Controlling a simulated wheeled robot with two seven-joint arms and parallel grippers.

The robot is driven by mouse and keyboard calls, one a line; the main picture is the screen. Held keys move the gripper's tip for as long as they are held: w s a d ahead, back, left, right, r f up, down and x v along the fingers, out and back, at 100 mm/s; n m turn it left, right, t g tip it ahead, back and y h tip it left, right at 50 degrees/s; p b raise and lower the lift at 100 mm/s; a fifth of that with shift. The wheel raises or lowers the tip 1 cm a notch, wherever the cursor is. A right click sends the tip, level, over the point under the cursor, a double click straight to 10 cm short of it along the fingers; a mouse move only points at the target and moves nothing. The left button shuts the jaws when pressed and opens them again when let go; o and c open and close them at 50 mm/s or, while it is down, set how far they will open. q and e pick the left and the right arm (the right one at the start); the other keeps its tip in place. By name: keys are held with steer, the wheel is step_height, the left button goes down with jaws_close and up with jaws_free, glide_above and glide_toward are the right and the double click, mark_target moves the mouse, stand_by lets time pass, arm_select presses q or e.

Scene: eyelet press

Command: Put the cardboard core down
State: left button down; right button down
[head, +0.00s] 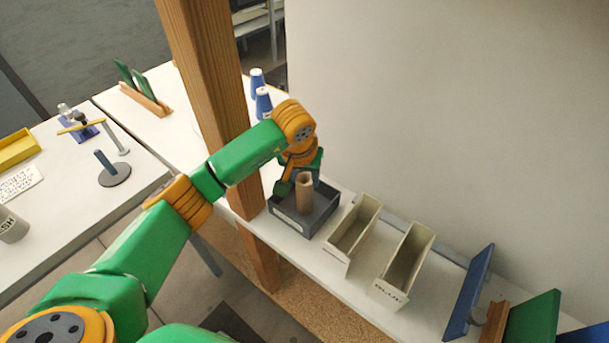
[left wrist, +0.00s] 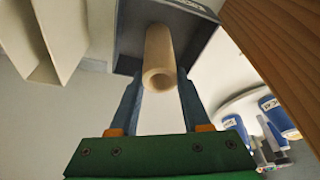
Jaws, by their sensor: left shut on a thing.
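The cardboard core (head: 304,196) is a tan hollow tube. It stands about upright in the dark grey box (head: 320,224) in the head view; I cannot tell whether its lower end touches the floor. My left gripper (head: 302,178) is at the core's upper part, shut on it. In the left wrist view the core (left wrist: 160,58) shows its open end between the two fingers of my left gripper (left wrist: 160,88), with the grey box (left wrist: 128,38) beyond. My right gripper is in neither view.
Two beige bins (head: 354,228) (head: 403,262) stand right of the grey box, the farther one labelled BLUE. A wooden post (head: 205,75) rises close to my left arm. Blue-and-white cups (head: 264,103) stand behind. A blue panel (head: 468,292) stands farther right.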

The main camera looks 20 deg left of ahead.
arm_select(q)
steer(key=shift+f, duration=0.25)
steer(key=shift+c, duration=1.8)
jaws_free()
steer(key=shift+r, duration=0.1)
steer(key=shift+r, duration=0.1)
steer(key=shift+r, duration=0.3)
steer(key=b+v, duration=0.1)
steer(key=v, duration=1)
steer(key=shift+r, duration=0.3)
steer(key=shift+s+f, duration=0.1)
steer(key=shift+s, duration=0.1)
